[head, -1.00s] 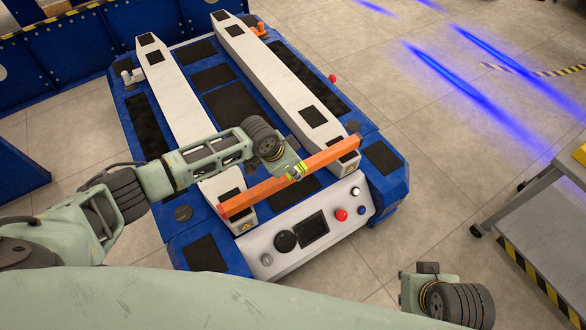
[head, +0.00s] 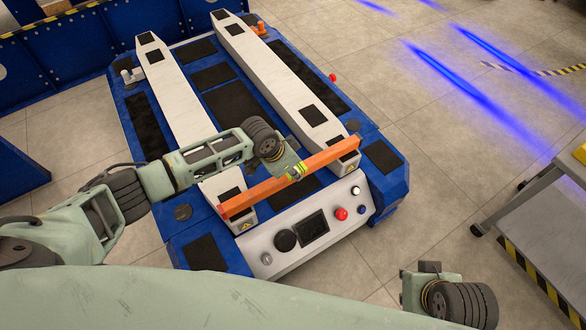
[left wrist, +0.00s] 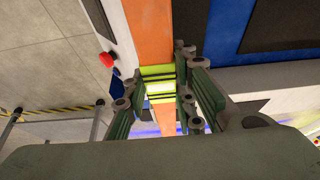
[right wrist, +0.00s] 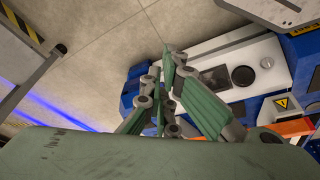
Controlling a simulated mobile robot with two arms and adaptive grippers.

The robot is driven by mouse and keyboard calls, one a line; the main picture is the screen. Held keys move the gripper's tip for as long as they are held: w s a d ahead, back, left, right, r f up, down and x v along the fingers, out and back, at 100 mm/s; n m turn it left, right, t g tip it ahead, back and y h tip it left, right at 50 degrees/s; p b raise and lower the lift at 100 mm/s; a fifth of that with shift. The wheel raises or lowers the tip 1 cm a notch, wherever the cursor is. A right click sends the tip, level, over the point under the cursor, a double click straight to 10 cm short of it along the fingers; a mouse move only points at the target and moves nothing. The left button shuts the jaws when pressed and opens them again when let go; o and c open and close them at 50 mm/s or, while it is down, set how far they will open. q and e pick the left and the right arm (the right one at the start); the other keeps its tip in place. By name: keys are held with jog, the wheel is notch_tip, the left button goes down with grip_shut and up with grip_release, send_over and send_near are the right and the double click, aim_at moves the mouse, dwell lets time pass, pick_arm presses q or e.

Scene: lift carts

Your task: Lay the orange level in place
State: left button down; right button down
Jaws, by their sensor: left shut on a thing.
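The orange level (head: 325,157) is a long bar with a yellow-green vial section at its middle. In the head view it lies across the near ends of the two white fork beams (head: 285,92) of the blue lift cart (head: 376,156). My left gripper (head: 296,172) is shut on the level at its middle; the left wrist view shows its fingers around the vial section (left wrist: 160,88). Whether the bar touches both beams is hard to tell. My right gripper (right wrist: 163,100) is away from the level, over the floor at the lower right; its fingers look close together and hold nothing visible.
The cart's white control panel (head: 315,228), with a screen and red button, lies just in front of the level. A grey table or cart with striped edging (head: 540,215) stands at the right. Open tiled floor (head: 440,170) lies between.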

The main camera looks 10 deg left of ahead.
pick_arm(q)
jog(key=shift+f, duration=0.25)
jog(key=c, duration=1.4)
grip_release()
jog(key=shift+o, duration=0.2)
jog(key=v, duration=1.2)
pick_arm(e)
jog(key=shift+s+r, duration=0.2)
jog(key=shift+r, duration=0.2)
pick_arm(q)
jog(key=shift+w+d, duration=0.1)
